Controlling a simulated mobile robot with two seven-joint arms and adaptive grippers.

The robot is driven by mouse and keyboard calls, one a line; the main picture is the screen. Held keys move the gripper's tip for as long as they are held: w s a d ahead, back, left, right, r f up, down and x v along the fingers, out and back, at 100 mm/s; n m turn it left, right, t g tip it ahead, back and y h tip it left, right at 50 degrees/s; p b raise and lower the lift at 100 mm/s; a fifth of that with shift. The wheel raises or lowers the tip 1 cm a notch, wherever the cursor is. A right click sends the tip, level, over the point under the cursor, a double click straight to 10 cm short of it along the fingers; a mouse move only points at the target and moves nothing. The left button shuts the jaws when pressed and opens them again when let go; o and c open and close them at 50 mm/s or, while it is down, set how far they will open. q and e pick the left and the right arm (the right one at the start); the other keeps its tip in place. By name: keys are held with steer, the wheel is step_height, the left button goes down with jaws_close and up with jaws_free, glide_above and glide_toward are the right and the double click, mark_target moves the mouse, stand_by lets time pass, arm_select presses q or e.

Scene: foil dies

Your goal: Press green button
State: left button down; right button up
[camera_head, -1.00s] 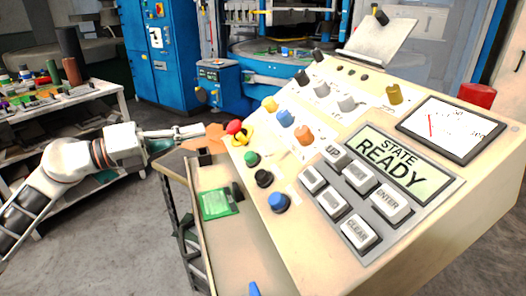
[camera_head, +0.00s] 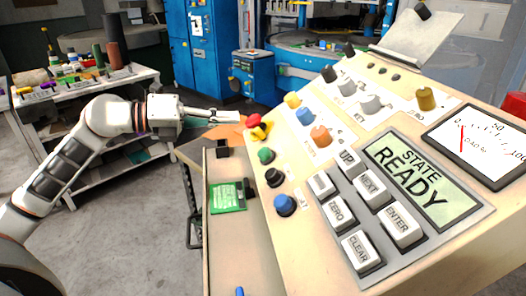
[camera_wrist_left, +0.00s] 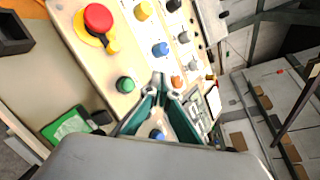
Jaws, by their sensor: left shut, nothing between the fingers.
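The green button (camera_head: 266,155) sits on the left edge of the sloped cream control panel (camera_head: 310,230), below the red mushroom button (camera_head: 253,120) and above a black button (camera_head: 274,177). The green button also shows in the left wrist view (camera_wrist_left: 125,85), left of the fingertips. My left gripper (camera_head: 238,116) is shut and empty, beside the red button in the head view and apart from the green one. Its closed fingertips show in the left wrist view (camera_wrist_left: 159,82). My right gripper is not in view.
Blue (camera_head: 284,205), yellow (camera_head: 293,100) and orange (camera_head: 320,136) controls and a keypad (camera_head: 362,215) crowd the panel. The display (camera_head: 420,180) reads "STATE READY". A green card (camera_head: 228,197) lies on the ledge at the left. A cluttered shelf (camera_head: 75,95) stands behind my left arm.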

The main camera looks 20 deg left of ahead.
mark_target(265, 154)
arm_select(q)
steer(key=w+d+f+b, duration=0.2)
steer(key=w+d+f, duration=0.1)
steer(key=f, duration=0.4)
steer(key=shift+d+b, duration=0.35)
steer(key=shift+d, duration=0.25)
steer(key=shift+f, duration=0.1)
stand_by(0.9)
steer(key=shift+d+f, duration=0.1)
steer(key=shift+f, duration=0.05)
steer(key=shift+w+f, duration=0.1)
steer(key=shift+d+f, duration=0.1)
steer(key=shift+w, duration=0.1)
stand_by(0.4)
